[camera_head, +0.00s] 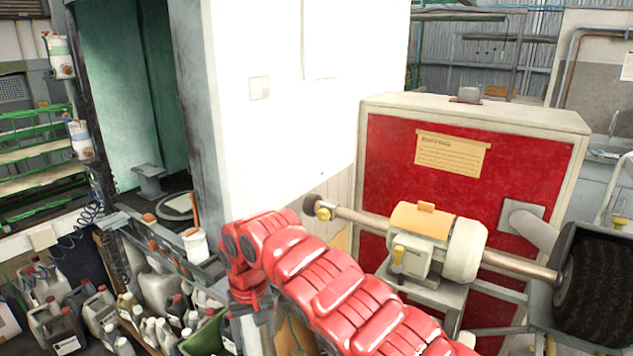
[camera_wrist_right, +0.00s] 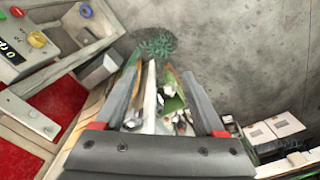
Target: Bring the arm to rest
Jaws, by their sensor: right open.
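My right arm (camera_head: 345,300), red and segmented, reaches from the bottom right of the head view up to the middle and bends downward at its left end. It passes in front of the buffing machine. My right gripper (camera_wrist_right: 163,75) shows in the wrist view with its two grey fingers apart. Nothing is held between the fingers. Beyond them are a dark green bristly thing (camera_wrist_right: 158,42) and a blurred clutter of white and green items. In the head view the fingertips cannot be made out clearly. My left gripper is not in view.
The buffing machine (camera_head: 462,247) with a dark brush wheel (camera_head: 596,287) stands right of my arm, before a red-fronted cabinet (camera_head: 388,160). Several jugs (camera_head: 160,290) crowd the lower left. In the wrist view, a control box (camera_wrist_right: 22,40) is at upper left and bare grey floor (camera_wrist_right: 240,60) at right.

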